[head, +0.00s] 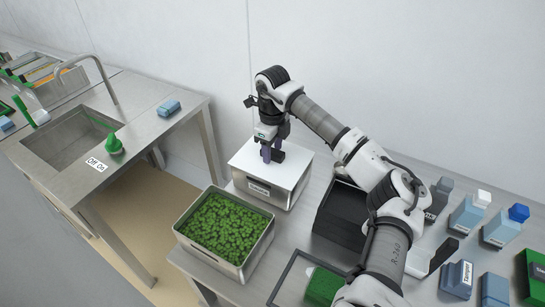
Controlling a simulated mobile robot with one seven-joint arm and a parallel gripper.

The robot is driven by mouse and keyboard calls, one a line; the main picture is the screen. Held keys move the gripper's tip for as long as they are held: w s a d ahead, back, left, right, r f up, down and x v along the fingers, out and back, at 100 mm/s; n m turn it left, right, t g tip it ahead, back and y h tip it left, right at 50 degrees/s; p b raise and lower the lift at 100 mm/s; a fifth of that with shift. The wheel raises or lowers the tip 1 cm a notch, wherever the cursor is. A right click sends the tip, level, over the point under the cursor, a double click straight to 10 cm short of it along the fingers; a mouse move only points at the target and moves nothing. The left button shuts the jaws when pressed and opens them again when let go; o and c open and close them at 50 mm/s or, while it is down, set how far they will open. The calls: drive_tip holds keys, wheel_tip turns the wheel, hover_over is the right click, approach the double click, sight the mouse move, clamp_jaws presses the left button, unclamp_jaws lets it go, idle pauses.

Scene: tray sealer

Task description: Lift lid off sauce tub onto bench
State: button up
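The sauce tub (258,190) is a steel box with a small label on its front, at the back of the bench. Its pale flat lid (291,174) lies on top and looks level. My gripper (270,158) points down over the middle of the lid, with its fingertips at or just above it. The fingers hide the middle of the lid, so I cannot tell whether they are closed on a handle.
An open steel tub of green leaves (228,270) stands in front of the sauce tub. A black bin (338,222) stands to the right, with a dark frame (284,278) nearer the front. Several blue and grey items crowd the right side. A sink counter (165,130) stands left across a gap.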

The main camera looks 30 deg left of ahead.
sight(273, 151)
drive_tip(key=c, duration=1)
wheel_tip(273, 151, up, 20)
drive_tip(key=b, duration=0.3)
drive_tip(key=shift+b, duration=0.3)
